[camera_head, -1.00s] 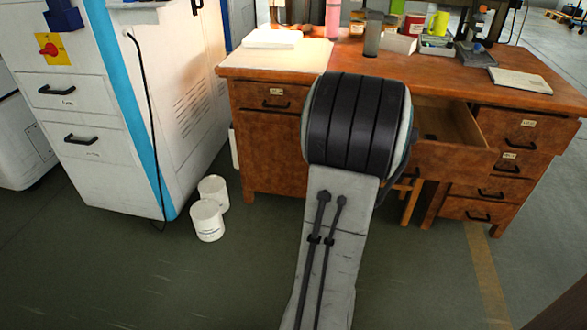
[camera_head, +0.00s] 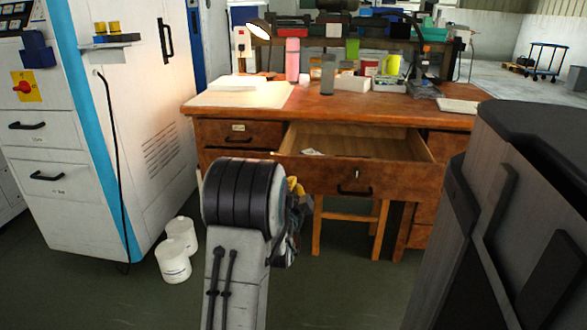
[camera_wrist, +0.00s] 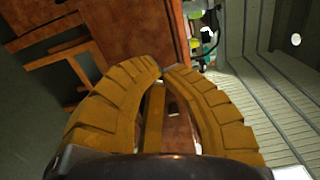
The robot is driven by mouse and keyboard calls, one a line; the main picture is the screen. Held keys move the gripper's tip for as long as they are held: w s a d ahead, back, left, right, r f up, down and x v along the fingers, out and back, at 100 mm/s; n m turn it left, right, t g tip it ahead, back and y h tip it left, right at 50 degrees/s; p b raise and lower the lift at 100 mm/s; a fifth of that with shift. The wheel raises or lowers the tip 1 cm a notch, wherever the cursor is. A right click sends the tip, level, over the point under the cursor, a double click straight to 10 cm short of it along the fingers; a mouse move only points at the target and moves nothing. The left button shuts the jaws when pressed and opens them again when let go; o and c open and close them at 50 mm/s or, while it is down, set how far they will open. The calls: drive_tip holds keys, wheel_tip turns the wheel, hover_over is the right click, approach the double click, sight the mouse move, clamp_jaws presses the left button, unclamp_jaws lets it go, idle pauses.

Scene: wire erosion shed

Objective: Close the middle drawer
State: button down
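The middle drawer (camera_head: 325,176) of the brown wooden desk stands pulled out in the head view. Its front has a dark handle and a small lock. Its inside shows pale wood, with a small light item at the left. My gripper (camera_head: 296,187) shows only as a bit of yellow beside my arm, in front of the drawer's left part; the rest is hidden. In the wrist view my gripper's yellow fingers (camera_wrist: 163,71) meet at the tips with nothing seen held between them. Reddish-brown wood (camera_wrist: 125,35) lies beyond them; whether the tips touch it I cannot tell.
The desk top (camera_head: 300,105) holds a lamp, a pink bottle (camera_head: 292,58), cups and boxes. A wooden stool (camera_head: 345,215) stands under the drawer. Two white buckets (camera_head: 173,262) stand on the floor left, by a white machine (camera_head: 150,130). The floor between is clear.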

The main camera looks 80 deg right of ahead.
sight(299, 162)
drive_tip(key=d, duration=0.3)
drive_tip(key=d+b, duration=0.1)
drive_tip(key=d, duration=0.2)
drive_tip(key=d+b, duration=0.1)
drive_tip(key=d, duration=0.3)
drive_tip(key=shift+w, duration=0.35)
drive_tip(key=shift+d, duration=0.9)
drive_tip(key=shift+d, duration=0.1)
